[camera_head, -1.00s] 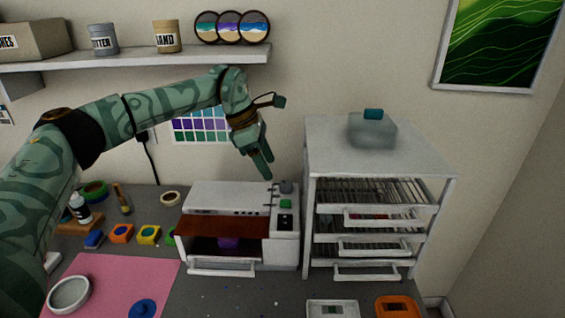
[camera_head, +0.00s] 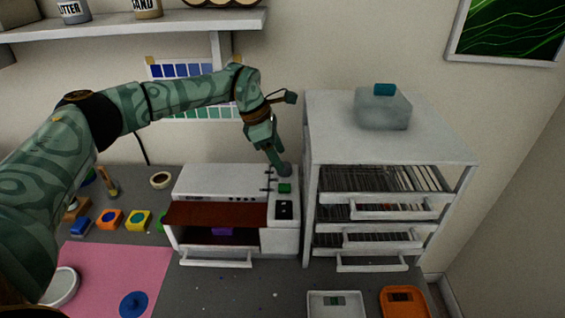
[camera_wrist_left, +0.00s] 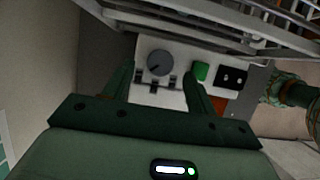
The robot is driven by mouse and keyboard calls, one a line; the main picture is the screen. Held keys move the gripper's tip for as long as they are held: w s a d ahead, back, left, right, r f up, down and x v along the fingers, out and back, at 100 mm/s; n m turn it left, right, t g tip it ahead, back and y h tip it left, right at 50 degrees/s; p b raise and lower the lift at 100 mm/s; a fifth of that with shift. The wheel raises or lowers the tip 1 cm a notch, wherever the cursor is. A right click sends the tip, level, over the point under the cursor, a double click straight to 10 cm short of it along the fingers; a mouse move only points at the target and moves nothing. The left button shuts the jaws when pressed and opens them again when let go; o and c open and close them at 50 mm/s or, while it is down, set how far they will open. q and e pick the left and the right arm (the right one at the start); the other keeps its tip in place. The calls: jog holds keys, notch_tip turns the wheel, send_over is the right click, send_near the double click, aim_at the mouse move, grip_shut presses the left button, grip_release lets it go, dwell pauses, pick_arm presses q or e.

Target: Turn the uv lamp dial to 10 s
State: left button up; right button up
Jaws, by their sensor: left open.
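The uv lamp (camera_head: 222,185) is a white box on the dark bench, with a reddish-brown front door and a control strip at its right. Its grey dial (camera_wrist_left: 160,63) shows in the left wrist view, on the panel beside a green button (camera_wrist_left: 201,71) and a black switch (camera_wrist_left: 230,77). My left gripper (camera_head: 279,165) points down at the dial in the head view and hides part of it. In the left wrist view its two fingers are open, one on either side of the dial's line, with no contact visible.
A white drawer rack (camera_head: 312,180) stands just right of the lamp, with a jar (camera_head: 383,108) on top. Colored pots (camera_head: 138,219) and a pink mat (camera_head: 110,275) lie left. A white tray (camera_head: 336,312) and an orange one (camera_head: 405,303) sit in front.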

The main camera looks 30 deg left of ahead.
aim_at(285, 165)
pick_arm(q)
jog(key=shift+x, duration=1.75)
jog(key=c, duration=1)
jog(key=shift+r+n+p, duration=0.2)
jog(key=shift+n+p, duration=0.2)
jog(key=shift+p, duration=0.25)
jog(key=n+y+p, duration=0.1)
jog(key=n+p, duration=0.1)
jog(key=p, duration=0.1)
jog(key=n+t+p, duration=0.1)
jog(key=n+p, duration=0.2)
jog(key=p, duration=0.1)
jog(key=n+t+y+p, duration=0.1)
jog(key=n+p, duration=0.2)
jog(key=shift+s+d+r+y, duration=0.1)
jog(key=shift+s+d+y, duration=0.05)
jog(key=shift+d+y, duration=0.15)
jog(key=shift+n+t+y+p, duration=0.3)
jog(key=shift+n+p, duration=0.65)
jog(key=shift+n, duration=0.15)
jog(key=n+y+p, duration=0.1)
jog(key=n, duration=0.1)
jog(key=shift+n, duration=0.3)
jog(key=n, duration=0.2)
jog(key=n+y+p, duration=0.1)
jog(key=n, duration=0.1)
jog(key=shift+d+y, duration=0.15)
jog(key=shift+y, duration=0.15)
jog(key=shift+n, duration=0.3)
